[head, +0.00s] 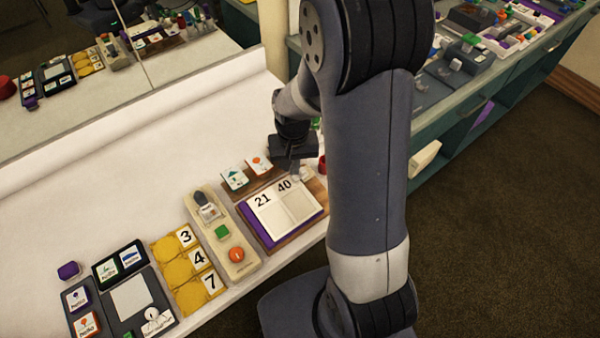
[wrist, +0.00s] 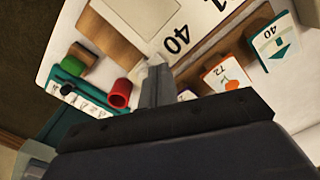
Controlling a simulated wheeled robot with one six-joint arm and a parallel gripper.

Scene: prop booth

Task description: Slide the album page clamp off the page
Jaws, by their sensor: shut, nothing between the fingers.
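The open album (head: 283,213) lies on a wooden board, with a purple cover edge and pages marked 21 and 40. In the wrist view the page marked 40 (wrist: 150,12) is at the top. A small pale piece (head: 303,174), possibly the page clamp, is at the page's upper right corner, just beyond the 40. It also shows in the wrist view as a whitish piece (wrist: 155,62) at my fingertips. My gripper (wrist: 154,84) is shut and empty, right at this piece. I cannot tell whether they touch. My arm hides the right side in the head view.
Picture cards (head: 259,163) stand behind the album. A cream panel with a green square and an orange button (head: 236,255) is to its left, then a yellow number board (head: 178,272). In the wrist view a red cylinder (wrist: 119,94) stands near my fingers. The white table behind is clear.

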